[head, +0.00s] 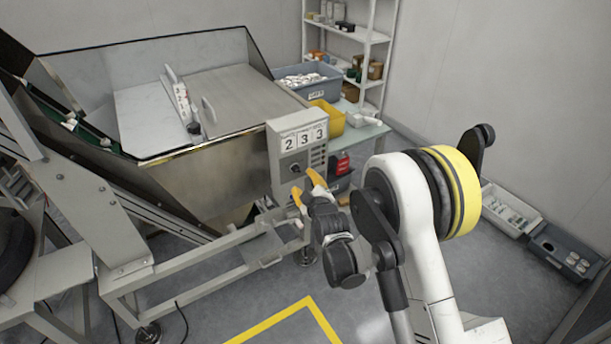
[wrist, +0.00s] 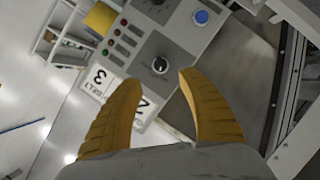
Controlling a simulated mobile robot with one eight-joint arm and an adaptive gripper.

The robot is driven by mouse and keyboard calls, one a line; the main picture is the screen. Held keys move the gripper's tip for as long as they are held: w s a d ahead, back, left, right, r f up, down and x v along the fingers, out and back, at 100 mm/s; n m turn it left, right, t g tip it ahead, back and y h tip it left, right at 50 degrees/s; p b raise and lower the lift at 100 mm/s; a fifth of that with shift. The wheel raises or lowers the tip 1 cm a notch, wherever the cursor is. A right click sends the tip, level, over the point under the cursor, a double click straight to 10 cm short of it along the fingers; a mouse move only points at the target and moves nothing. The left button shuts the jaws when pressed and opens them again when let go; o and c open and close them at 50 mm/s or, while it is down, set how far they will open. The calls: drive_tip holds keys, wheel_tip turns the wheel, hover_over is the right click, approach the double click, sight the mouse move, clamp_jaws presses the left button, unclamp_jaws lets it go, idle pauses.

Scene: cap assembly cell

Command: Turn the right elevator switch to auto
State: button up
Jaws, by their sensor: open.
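The grey control box (head: 284,155) is on the hopper's right front corner, with digit cards reading 2 3 3 on it. Its rotary switch (head: 296,168) is a small dark knob below the cards. In the wrist view the switch (wrist: 160,65) is a round black dial with a light mark; its setting cannot be read. My gripper (head: 305,184) has two yellow fingers, spread apart and empty, close in front of the box's lower part. In the wrist view the gripper (wrist: 160,79) has the dial just beyond and between its fingertips; contact is not visible.
A blue button (wrist: 201,17) and several small red and green indicators (wrist: 119,41) are on the same panel. The metal hopper (head: 215,185) stands left of the box. A table with a blue-grey bin (head: 309,87) and yellow bin (head: 328,118) stands behind. Floor at right is partly clear.

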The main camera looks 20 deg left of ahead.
sight(297, 171)
drive_tip(key=b+x, duration=0.3)
drive_tip(key=x, duration=0.6)
drive_tip(key=shift+w+a, duration=0.15)
drive_tip(key=shift+w, duration=0.05)
clamp_jaws()
